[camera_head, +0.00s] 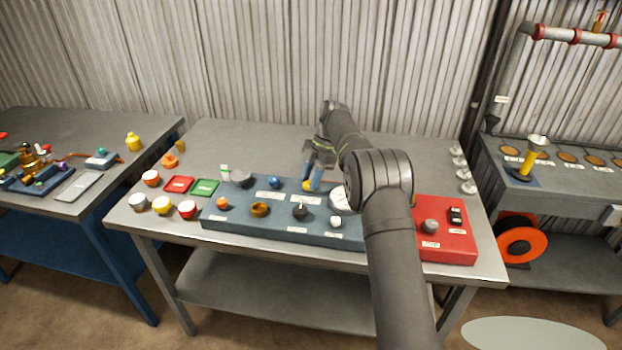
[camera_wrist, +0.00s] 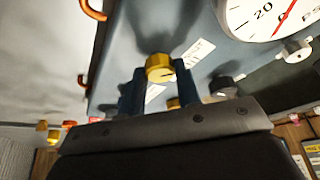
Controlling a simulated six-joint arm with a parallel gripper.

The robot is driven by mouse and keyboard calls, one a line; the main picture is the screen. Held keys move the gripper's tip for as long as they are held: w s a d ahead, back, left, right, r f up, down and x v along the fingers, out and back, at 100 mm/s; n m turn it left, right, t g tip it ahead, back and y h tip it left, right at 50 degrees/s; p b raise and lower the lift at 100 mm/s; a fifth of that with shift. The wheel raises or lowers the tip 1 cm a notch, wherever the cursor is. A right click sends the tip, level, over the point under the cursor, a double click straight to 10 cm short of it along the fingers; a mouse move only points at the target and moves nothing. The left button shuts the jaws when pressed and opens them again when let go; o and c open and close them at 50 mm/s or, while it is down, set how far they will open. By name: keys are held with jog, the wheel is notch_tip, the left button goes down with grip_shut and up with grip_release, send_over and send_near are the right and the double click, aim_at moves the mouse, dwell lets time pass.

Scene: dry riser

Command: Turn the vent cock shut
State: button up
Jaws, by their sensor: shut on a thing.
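A yellow knob (camera_wrist: 160,67), which I take for the vent cock, stands on the blue-grey panel (camera_wrist: 135,35). A white label beside it is only partly legible. My gripper (camera_wrist: 160,88) is shut on the yellow knob, one finger on each side of it. In the head view my gripper (camera_head: 313,176) is at the back of the blue-grey panel (camera_head: 275,229), with yellow showing at its fingers. My arm partly hides this part of the panel. The knob's turned position cannot be told.
A white gauge with a red needle (camera_wrist: 285,14) is close by on the right in the wrist view. A dark knob (camera_wrist: 222,86) is nearer. In the head view, a black knob (camera_head: 300,211) and brass ring (camera_head: 260,209) are in front. A red panel (camera_head: 458,240) lies right.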

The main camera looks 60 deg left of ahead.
dwell(0.4)
jog(key=o, duration=1)
jog(key=shift+c, duration=0.2)
jog(key=shift+r, duration=0.1)
jog(key=v, duration=0.7)
jog(key=shift+r, duration=0.15)
jog(key=shift+w, duration=0.1)
jog(key=x, duration=0.7)
jog(key=shift+f, duration=0.2)
